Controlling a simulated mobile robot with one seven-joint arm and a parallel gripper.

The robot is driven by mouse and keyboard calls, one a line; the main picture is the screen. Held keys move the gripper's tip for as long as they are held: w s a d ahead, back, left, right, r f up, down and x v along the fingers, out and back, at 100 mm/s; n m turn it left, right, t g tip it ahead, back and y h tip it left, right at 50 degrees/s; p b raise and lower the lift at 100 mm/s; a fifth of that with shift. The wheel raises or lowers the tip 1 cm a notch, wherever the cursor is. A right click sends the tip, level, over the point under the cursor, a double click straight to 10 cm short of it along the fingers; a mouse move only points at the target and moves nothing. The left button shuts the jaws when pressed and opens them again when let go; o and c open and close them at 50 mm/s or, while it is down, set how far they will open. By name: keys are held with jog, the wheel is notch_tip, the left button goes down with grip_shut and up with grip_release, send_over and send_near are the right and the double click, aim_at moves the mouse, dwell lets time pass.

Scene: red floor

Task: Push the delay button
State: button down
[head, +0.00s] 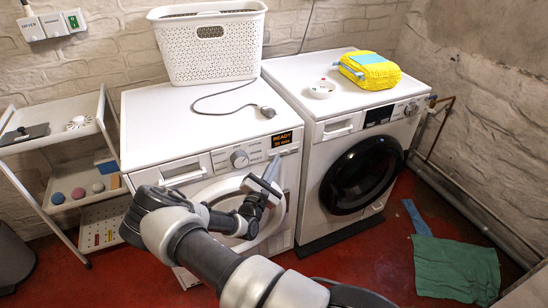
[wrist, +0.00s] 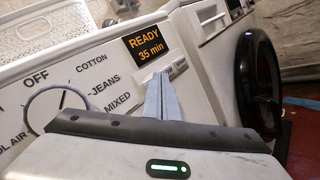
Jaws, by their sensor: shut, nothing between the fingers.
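The left white machine (head: 200,115) has a front control panel with a dial (head: 239,158) and a lit display (head: 282,139) reading "READY 35 min". In the wrist view the display (wrist: 147,43) sits just above my fingertips, and the dial (wrist: 55,110) is to the left with labels such as OFF, COTTON, JEANS and MIXED. My gripper (head: 274,165) is shut and empty, its fingertips in front of the panel below the display. In the wrist view my fingertips (wrist: 172,70) cover part of the panel. I cannot make out a delay label; contact with the panel cannot be told.
A second machine (head: 315,130) with a dark round door stands at the right. A shelf cart (head: 65,150) is at left; a green cloth (head: 455,268) lies on the floor.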

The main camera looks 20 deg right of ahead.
jog(key=shift+w, duration=0.15)
jog(key=shift+s+p, duration=0.45)
jog(key=shift+s, duration=0.15)
jog(key=s+p, duration=0.3)
jog(key=s, duration=0.3)
dwell(0.5)
jog(key=shift+d, duration=0.1)
dwell(0.7)
